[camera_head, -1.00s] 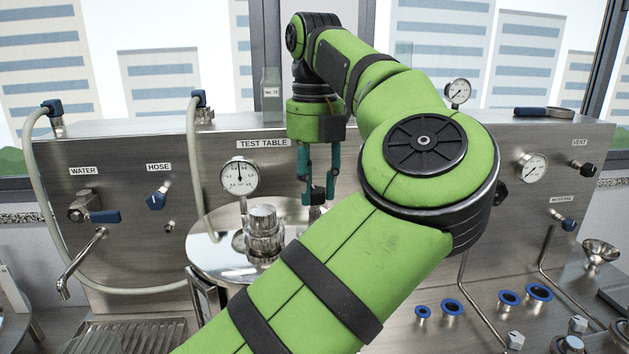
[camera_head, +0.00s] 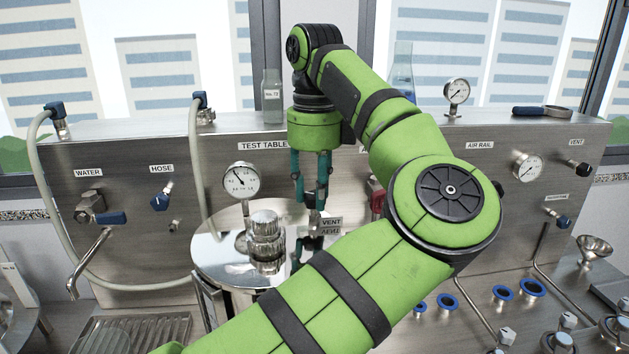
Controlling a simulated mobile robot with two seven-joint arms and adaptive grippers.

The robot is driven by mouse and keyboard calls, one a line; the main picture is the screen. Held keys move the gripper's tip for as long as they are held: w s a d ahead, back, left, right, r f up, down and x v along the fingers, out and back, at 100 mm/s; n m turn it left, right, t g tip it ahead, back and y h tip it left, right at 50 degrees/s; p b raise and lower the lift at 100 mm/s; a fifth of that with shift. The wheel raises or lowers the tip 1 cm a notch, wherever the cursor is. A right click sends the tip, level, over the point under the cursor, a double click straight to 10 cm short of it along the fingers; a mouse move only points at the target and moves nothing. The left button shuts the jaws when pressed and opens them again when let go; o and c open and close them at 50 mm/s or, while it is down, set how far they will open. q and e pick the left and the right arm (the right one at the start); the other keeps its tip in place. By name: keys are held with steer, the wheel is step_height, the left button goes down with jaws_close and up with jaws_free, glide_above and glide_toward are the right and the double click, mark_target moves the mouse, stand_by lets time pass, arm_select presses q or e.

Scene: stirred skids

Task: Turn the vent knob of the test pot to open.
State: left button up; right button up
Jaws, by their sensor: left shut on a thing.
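The test pot (camera_head: 265,237) is a shiny stepped metal body standing on the round polished table (camera_head: 215,250) under the TEST TABLE label. A white dial gauge (camera_head: 241,181) stands behind it, its needle tilted to the upper left. My left gripper (camera_head: 311,207) points down just right of the pot, its teal fingers shut on the vent knob. The knob is mostly hidden between the fingertips, and I cannot read its setting. A small VENT label (camera_head: 331,222) shows just right of it. My right gripper is not in view.
A metal panel behind carries the WATER valve (camera_head: 92,206), the HOSE valve (camera_head: 162,197) and a right-hand gauge (camera_head: 527,166). Glass bottles (camera_head: 271,98) stand on its ledge. Several blue rings (camera_head: 503,293) lie at the lower right.

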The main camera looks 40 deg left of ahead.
arm_select(q)
steer(key=n+p, duration=0.2)
steer(key=n, duration=0.3)
steer(key=shift+d+f+n, duration=0.1)
steer(key=shift+n, duration=0.2)
steer(key=shift+f+n+p, duration=0.1)
steer(key=shift+n+p, duration=0.35)
steer(key=shift+n, duration=1.75)
steer(key=o, duration=1.1)
steer(key=shift+o, duration=0.2)
step_height(320, 180, up, 12)
steer(key=shift+w, duration=0.1)
